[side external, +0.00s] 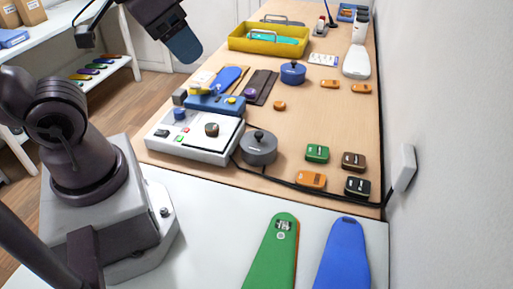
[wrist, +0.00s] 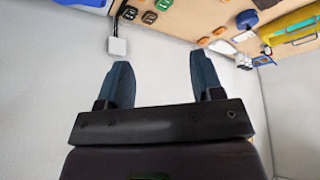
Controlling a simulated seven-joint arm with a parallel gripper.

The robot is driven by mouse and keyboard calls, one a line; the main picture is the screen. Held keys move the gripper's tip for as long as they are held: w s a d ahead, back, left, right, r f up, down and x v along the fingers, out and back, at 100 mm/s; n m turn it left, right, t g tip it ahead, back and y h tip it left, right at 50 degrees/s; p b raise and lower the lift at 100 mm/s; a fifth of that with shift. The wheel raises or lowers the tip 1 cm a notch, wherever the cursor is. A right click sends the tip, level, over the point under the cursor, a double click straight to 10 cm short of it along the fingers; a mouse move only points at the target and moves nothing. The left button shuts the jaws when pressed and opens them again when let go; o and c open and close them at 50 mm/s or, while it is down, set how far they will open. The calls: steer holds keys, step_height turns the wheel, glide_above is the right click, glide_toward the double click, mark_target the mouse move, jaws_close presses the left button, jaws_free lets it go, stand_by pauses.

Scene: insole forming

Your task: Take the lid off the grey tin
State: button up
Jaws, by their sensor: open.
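The grey tin (side external: 258,150) stands upright on the wooden table in the side view. Its dark grey lid (side external: 259,139), with a round knob, sits on top of it. My gripper (side external: 184,46) is high at the upper left of the side view, well above and apart from the tin. In the wrist view my gripper (wrist: 165,85) shows two blue fingers spread apart with nothing between them. I cannot make out the grey tin in the wrist view.
A white device with a dark knob (side external: 165,143) stands left of the tin. Green (side external: 317,153), brown, orange and black small boxes lie to its right. A blue lidded pot (side external: 293,72) and a yellow tray (side external: 236,42) stand farther back. A black cable runs along the front edge.

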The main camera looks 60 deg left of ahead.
steer(key=shift+c, duration=0.3)
steer(key=m+g, duration=0.6)
steer(key=m, duration=1.3)
glide_above(259, 133)
steer(key=f, duration=2.3)
steer(key=shift+s+a+f, duration=0.1)
steer(key=shift+a+f, duration=0.1)
steer(key=shift+f, duration=0.1)
steer(key=f, duration=0.5)
steer(key=shift+d+f, duration=0.2)
steer(key=shift+f, duration=0.15)
steer(key=c, duration=1)
